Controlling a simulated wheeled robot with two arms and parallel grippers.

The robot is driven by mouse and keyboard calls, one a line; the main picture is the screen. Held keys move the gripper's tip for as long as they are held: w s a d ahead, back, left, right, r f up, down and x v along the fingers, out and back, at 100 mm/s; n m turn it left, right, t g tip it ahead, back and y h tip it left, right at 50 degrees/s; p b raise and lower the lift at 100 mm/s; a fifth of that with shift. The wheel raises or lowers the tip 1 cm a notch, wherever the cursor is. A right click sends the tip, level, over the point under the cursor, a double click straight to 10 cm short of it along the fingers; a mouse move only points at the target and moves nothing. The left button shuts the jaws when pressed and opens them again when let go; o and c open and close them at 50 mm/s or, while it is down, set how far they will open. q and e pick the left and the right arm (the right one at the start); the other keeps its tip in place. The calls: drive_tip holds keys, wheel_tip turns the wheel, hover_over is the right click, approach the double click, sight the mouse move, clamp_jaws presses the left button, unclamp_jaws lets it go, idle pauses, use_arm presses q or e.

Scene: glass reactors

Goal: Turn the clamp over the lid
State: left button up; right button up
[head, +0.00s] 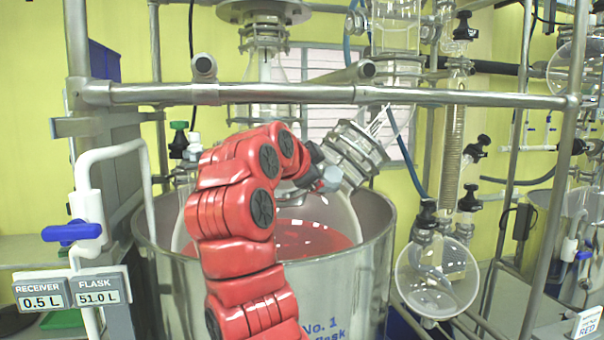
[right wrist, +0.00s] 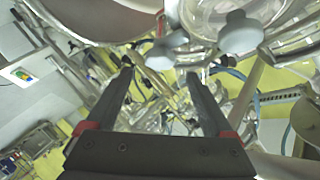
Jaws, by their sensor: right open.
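The large glass flask (head: 335,215) holds red liquid and sits in a steel vessel (head: 270,290) in the head view. Its angled port carries a lid with a metal clamp (head: 355,155) and a grey knob (head: 332,176). My right gripper (head: 312,165) is at the end of the red arm, close beside the knob, and is partly hidden by the arm. In the right wrist view the two dark fingers (right wrist: 160,76) are spread apart. A grey knob (right wrist: 166,50) shows just beyond the fingertips, and another knob (right wrist: 241,32) lies to its right. Contact cannot be told. My left gripper is out of view.
A horizontal steel rail (head: 330,94) crosses in front above the flask. A round glass receiver (head: 435,275) hangs at the right. A white pipe with a blue valve handle (head: 72,231) stands at the left.

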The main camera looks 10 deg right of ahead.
drive_tip(key=v, duration=1)
drive_tip(key=shift+a, duration=0.15)
